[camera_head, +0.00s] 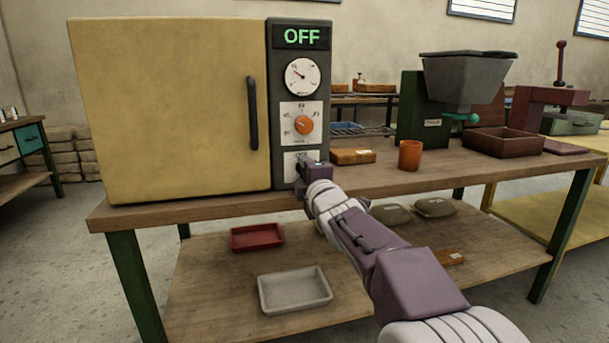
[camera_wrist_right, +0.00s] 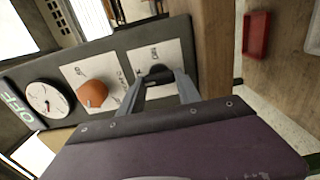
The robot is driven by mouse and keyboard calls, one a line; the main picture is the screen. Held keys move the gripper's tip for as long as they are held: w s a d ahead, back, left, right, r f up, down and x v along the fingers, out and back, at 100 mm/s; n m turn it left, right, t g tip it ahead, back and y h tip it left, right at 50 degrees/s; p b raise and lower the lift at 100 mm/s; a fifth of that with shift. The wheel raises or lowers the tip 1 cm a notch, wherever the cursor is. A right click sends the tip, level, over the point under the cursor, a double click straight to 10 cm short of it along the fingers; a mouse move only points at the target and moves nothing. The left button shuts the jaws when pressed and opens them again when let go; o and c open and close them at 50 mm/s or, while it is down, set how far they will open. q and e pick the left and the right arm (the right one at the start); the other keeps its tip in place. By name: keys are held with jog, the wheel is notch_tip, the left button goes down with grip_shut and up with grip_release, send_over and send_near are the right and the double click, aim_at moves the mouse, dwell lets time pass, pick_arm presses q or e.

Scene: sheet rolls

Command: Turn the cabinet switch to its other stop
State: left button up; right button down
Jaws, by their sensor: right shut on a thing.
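The yellow cabinet (camera_head: 165,110) stands on the wooden table, with a dark control panel (camera_head: 285,80) on its right side. Its display reads OFF in green (camera_head: 302,37). The cabinet switch, a dark knob (camera_wrist_right: 157,75) on the lowest white plate, sits between the fingers of my right gripper (camera_wrist_right: 158,84), which is shut on it. In the head view my right gripper (camera_head: 305,172) covers the switch and most of its plate (camera_head: 290,162). The way the switch points is hard to tell. My left gripper is not in view.
Above the switch are an orange dial (camera_head: 304,125) and a round gauge (camera_head: 302,76). An orange cup (camera_head: 410,155) and an orange-brown block (camera_head: 352,156) stand right of my gripper. Red (camera_head: 257,237) and grey (camera_head: 294,290) trays lie on the lower shelf.

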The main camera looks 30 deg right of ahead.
jog(key=c, duration=0.8)
grip_release()
jog(key=shift+c, duration=0.2)
jog(key=p+v, duration=0.9)
jog(key=p, duration=0.3)
jog(key=shift+s, duration=0.1)
